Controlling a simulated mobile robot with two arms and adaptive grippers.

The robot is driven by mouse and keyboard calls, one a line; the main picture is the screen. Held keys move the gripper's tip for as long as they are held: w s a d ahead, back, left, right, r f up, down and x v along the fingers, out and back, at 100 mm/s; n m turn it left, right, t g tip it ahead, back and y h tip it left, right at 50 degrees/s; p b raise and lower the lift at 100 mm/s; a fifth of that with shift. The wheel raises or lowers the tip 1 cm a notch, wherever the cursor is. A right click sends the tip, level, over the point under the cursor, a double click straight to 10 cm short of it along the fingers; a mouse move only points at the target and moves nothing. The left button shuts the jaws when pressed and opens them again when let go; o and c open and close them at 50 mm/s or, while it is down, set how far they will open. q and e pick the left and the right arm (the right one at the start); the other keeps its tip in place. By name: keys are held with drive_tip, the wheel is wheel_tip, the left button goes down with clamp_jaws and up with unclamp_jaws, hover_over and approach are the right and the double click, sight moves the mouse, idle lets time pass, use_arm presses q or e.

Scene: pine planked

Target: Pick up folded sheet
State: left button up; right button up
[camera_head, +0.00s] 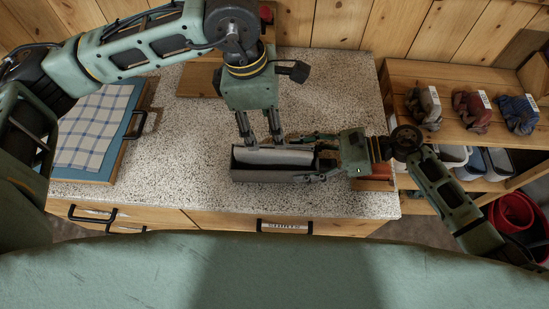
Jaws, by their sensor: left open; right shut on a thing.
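A long grey trough-like piece (262,176), which looks like the folded sheet, lies on the speckled counter near its front middle. Its lighter upper face and its front face have a dark gap between them. My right gripper (300,159) reaches it from the right, with one finger along its far side and one along its near side, shut on it. My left gripper (260,141) comes down from above with its fingers apart, at the piece's far edge. It is open, and I cannot tell if its tips touch the piece. The right end is partly covered by my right gripper.
A blue board with a plaid cloth (95,127) lies at the counter's left. A wooden board (200,79) is behind my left arm. Shelves (455,78) at right hold several bundled items, with bins below. Red buckets (513,212) stand lower right. The counter between cloth and piece is clear.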

sight(274, 148)
use_arm(q)
drive_tip(key=f, duration=0.3)
drive_tip(key=d+f, duration=0.1)
drive_tip(key=f, duration=0.5)
drive_tip(key=shift+s+d+f, duration=0.15)
drive_tip(key=shift+d+f, duration=0.05)
drive_tip(key=shift+d, duration=0.05)
clamp_jaws()
drive_tip(key=shift+r, duration=0.1)
idle(0.3)
